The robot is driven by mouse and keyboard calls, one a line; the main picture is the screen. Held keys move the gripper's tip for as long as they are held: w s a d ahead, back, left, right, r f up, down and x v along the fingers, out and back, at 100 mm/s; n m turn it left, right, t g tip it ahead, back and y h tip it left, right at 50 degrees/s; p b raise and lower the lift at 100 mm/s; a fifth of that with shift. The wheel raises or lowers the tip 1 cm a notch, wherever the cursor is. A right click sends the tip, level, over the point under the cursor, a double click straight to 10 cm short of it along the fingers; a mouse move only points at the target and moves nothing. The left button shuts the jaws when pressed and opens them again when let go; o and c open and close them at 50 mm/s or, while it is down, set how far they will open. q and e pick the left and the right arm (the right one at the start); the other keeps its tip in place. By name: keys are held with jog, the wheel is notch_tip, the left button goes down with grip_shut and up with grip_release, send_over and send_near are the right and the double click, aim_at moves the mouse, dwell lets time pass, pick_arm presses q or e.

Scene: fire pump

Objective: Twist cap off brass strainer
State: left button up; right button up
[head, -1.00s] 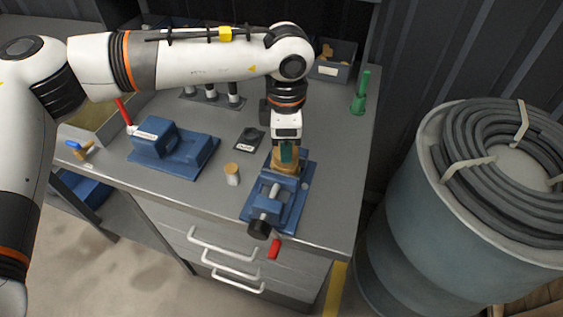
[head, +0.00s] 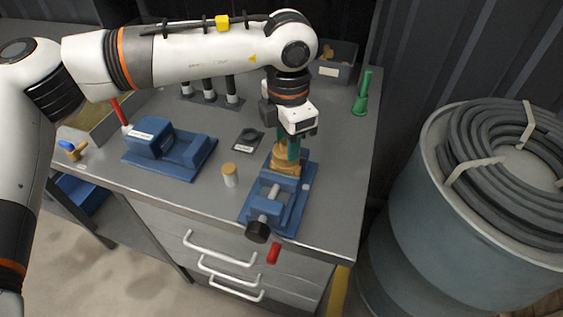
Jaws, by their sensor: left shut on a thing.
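The brass strainer (head: 285,161) is held in the blue vise (head: 272,203) at the front right of the workbench. My left gripper (head: 289,148) comes down from above onto the top of the strainer and is shut on its cap. The cap itself is mostly hidden by the fingers, so I cannot tell whether it is apart from the body. My right gripper is not in view.
A green funnel (head: 362,95) stands at the back right. A hose drum (head: 430,210) stands right of the bench.

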pick_arm(q)
jog(key=shift+s+f, duration=0.2)
jog(key=shift+f, duration=0.35)
jog(key=shift+s+f, duration=0.2)
jog(key=shift+f, duration=0.3)
jog(key=shift+d+n+b, duration=0.1)
jog(key=shift+n+b, duration=0.2)
jog(key=shift+n, duration=0.1)
jog(key=shift+w+d+r+p, duration=0.1)
jog(key=shift+w+r+p, duration=0.1)
jog(key=shift+r+p, duration=0.25)
jog(key=shift+w+r, duration=0.15)
jog(key=shift+r, duration=0.2)
grip_shut()
jog(key=shift+w+r+g, duration=0.15)
jog(key=shift+r+g, duration=0.15)
jog(key=shift+r, duration=0.05)
jog(key=shift+d+r+p, duration=0.1)
jog(key=shift+r+p, duration=0.45)
jog(key=shift+r, duration=0.2)
jog(key=shift+w+r+p, duration=0.1)
jog(key=shift+r+p, duration=0.2)
jog(key=shift+r, duration=0.5)
jog(key=shift+r, duration=0.15)
